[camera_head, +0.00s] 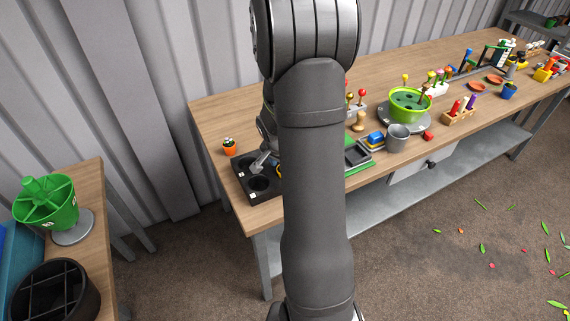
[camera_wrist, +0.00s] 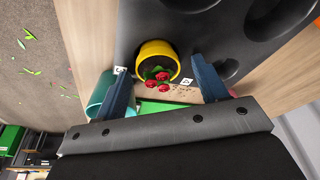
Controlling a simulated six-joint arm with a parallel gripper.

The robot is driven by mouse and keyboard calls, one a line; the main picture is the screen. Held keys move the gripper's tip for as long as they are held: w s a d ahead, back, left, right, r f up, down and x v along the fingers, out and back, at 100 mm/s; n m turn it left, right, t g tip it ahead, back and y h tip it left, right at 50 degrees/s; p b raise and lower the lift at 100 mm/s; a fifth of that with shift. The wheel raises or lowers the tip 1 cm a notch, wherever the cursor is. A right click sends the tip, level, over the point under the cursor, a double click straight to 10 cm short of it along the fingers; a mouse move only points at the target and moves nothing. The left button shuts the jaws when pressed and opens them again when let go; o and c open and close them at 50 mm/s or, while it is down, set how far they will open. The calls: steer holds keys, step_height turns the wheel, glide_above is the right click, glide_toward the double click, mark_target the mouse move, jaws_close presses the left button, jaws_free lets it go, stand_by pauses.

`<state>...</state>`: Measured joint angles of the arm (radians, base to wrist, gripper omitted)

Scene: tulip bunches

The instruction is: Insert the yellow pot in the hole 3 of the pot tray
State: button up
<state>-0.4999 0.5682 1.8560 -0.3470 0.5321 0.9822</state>
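The yellow pot (camera_wrist: 144,50), with small red flowers, is in the wrist view at the edge of the black pot tray (camera_wrist: 140,15). It stands in or over a tray hole; I cannot tell how deep it sits or read the hole's number. My gripper (camera_wrist: 160,66) is open, with one dark finger on each side of the pot and gaps between. In the head view the tray (camera_head: 243,181) lies at the table's left end, my gripper (camera_head: 262,163) is just above it, and my arm hides most of the pot.
Other round tray holes (camera_wrist: 272,14) look empty in the wrist view. An orange pot with a plant (camera_head: 229,147) stands behind the tray. A grey cup (camera_head: 397,138), a green planter (camera_head: 405,108) and a wooden block with pegs (camera_head: 458,115) stand to the right.

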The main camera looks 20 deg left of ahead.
steer(key=d+v, duration=0.1)
steer(key=v, duration=1.6)
steer(key=shift+a+r, duration=0.25)
steer(key=shift+a, duration=0.25)
steer(key=shift+f, duration=0.1)
steer(key=x, duration=1.7)
steer(key=shift+f, duration=0.2)
